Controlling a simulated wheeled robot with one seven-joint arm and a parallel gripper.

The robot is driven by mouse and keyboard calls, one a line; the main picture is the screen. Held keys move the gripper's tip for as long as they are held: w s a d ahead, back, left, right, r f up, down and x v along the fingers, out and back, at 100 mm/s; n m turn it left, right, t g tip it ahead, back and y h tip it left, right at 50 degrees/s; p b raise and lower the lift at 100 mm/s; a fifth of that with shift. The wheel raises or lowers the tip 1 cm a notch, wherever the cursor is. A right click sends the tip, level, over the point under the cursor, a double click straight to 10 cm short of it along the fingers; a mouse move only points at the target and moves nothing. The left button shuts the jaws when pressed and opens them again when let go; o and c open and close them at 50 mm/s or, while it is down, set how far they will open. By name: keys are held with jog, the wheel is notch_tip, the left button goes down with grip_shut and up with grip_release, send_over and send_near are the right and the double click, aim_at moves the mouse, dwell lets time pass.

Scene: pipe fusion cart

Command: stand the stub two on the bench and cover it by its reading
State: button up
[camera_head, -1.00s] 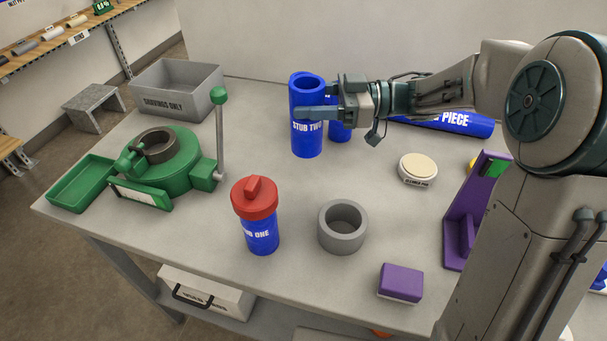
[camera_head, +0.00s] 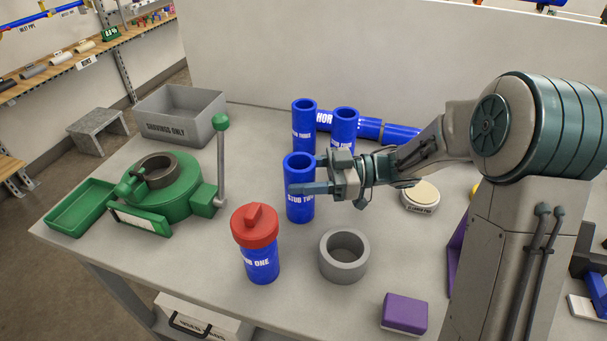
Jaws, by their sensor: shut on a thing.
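Stub two (camera_head: 299,208), a blue open-topped tube with white lettering, is upright near the middle of the bench (camera_head: 205,255). My gripper (camera_head: 309,177) is shut on it from the right, one finger across its front and the other behind. I cannot tell whether its base touches the bench. Stub one (camera_head: 261,266) stands nearer the front with a red cap (camera_head: 255,226) on it. The purple block (camera_head: 404,312) and the round cream-topped pad (camera_head: 421,195) lie to the right, uncapped by anything. No reading can be made out.
Blue stub three (camera_head: 303,128) and another blue stub (camera_head: 343,128) stand behind, before a lying blue pipe (camera_head: 369,128). A grey ring cup (camera_head: 344,256) stands right of stub one. A green clamp device (camera_head: 175,185) with upright lever, green tray (camera_head: 80,209) and grey bin (camera_head: 180,115) are left.

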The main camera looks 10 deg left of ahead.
jog(key=o, duration=1.2)
jog(key=v, duration=0.7)
jog(key=shift+d, duration=0.25)
jog(key=shift+w, duration=0.1)
